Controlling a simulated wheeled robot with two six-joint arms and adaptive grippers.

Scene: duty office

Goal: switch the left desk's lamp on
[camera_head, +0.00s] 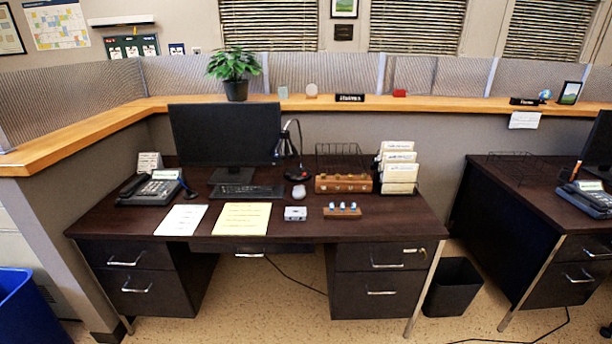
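The left desk (320,225) stands in front of me in the head view, with a dark brown top and drawers on both sides. Its black desk lamp (285,146) stands right of the monitor, with a bent neck, a shade tilted down and a round base (298,174). A small reddish spot shows on the base. I see no glow from the shade. Neither of my grippers is in view.
On the desk are a monitor (226,132), keyboard (246,191), mouse (298,192), phone (152,190), papers (241,219), a small grey box (295,214), a stamp holder (342,211) and a file rack (398,170). A black bin (454,288) and another desk (520,200) stand right.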

